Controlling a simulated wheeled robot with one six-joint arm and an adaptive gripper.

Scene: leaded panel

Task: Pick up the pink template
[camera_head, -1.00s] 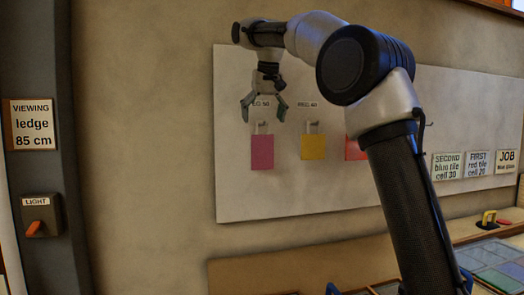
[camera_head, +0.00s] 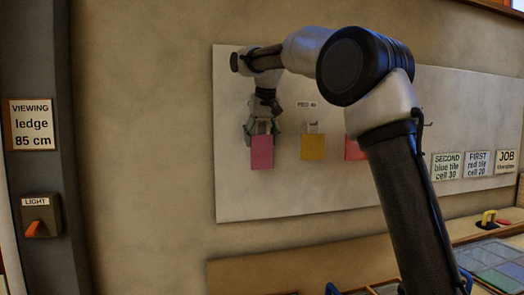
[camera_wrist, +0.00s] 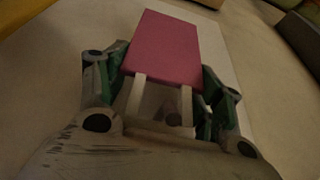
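The pink template (camera_head: 262,153) is a flat pink rectangle with a pale loop handle on top, hanging on the white board at the left of a row. My gripper (camera_head: 262,135) is at its top edge, pointing down, with one finger on each side of the handle. In the wrist view the pink template (camera_wrist: 165,48) lies straight ahead, and its two pale handle posts stand between my green-padded fingers (camera_wrist: 161,92). Narrow gaps seem to show between fingers and posts, so the gripper looks open around the handle. The hook behind is hidden.
A yellow template (camera_head: 313,147) hangs close to the right, and a red one (camera_head: 355,150) beyond it is partly behind my arm. The white board (camera_head: 235,190) is close behind the gripper. The wall left of the board is clear.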

